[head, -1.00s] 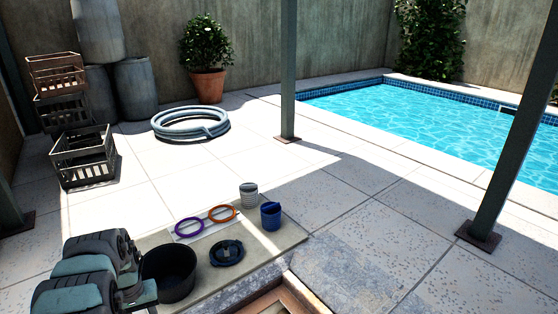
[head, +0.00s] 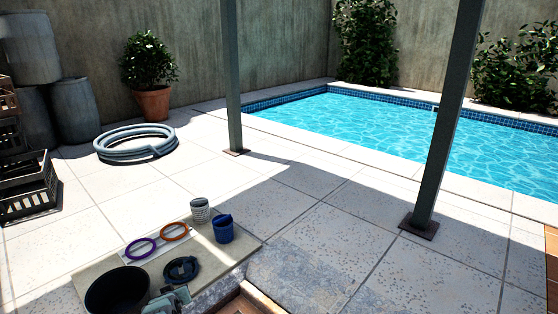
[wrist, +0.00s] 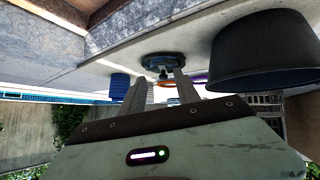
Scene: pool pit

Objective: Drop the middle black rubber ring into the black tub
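A dark round item (head: 180,270) with a black ring-like rim lies flat on the mat; I cannot tell whether a separate rubber ring sits in it. It also shows beyond my fingertips in the wrist view (wrist: 163,58). A purple ring (head: 140,249) and an orange ring (head: 174,231) lie behind it on a pale strip. The black tub (head: 96,299) stands to its left, and at the right in the wrist view (wrist: 262,52). My gripper (head: 181,293) is just in front of the dark item; its fingers (wrist: 160,78) are apart with nothing seen held.
A blue cup (head: 223,231) and a ribbed pale can (head: 200,212) stand at the mat's back right. A wood-edged opening (head: 243,299) lies in front. A post (head: 232,80) and a coiled hose (head: 137,144) stand farther back.

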